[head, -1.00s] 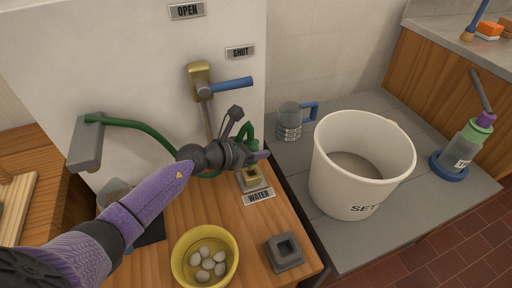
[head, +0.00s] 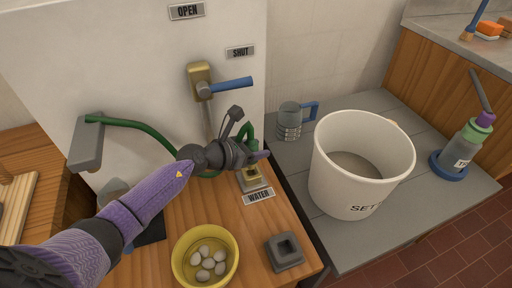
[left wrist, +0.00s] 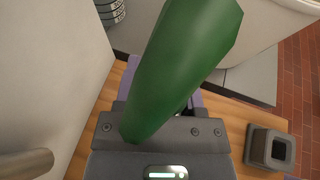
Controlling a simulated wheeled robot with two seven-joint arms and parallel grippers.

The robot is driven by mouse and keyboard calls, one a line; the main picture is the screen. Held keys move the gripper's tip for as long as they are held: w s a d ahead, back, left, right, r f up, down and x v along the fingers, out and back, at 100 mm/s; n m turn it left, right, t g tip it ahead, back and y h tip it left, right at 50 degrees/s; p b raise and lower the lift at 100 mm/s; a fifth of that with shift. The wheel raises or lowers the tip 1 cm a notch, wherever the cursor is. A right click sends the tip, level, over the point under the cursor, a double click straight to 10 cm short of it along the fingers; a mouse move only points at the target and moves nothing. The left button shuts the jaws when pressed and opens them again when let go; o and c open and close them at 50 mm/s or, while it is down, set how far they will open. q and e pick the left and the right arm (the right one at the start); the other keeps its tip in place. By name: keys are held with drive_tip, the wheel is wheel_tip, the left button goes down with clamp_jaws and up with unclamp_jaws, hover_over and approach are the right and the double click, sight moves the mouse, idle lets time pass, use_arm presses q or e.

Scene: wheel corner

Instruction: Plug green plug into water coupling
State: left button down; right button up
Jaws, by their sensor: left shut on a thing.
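My left gripper (head: 256,157) is shut on the green plug (head: 246,132) at the end of a green hose (head: 140,125). The plug fills the middle of the left wrist view (left wrist: 185,65) and hides most of the fingers. The brass water coupling (head: 253,174) sits on a grey base behind the WATER label (head: 258,197), close below the gripper in the head view. The gripper partly covers it, and I cannot tell whether the plug's lower end touches it. My right gripper is not in view.
A grey holder (head: 88,143) carries the hose at the left.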

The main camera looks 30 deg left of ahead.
use_arm(q)
drive_tip(key=shift+f+b, duration=0.65)
drive_tip(key=shift+f, duration=0.25)
drive_tip(key=shift+f+b, duration=0.35)
drive_tip(key=shift+f, duration=0.05)
drive_tip(key=shift+f, duration=0.1)
drive_tip(key=shift+f+b, duration=0.3)
drive_tip(key=shift+b, duration=0.05)
drive_tip(key=shift+f, duration=0.1)
drive_tip(key=shift+f+b, duration=0.35)
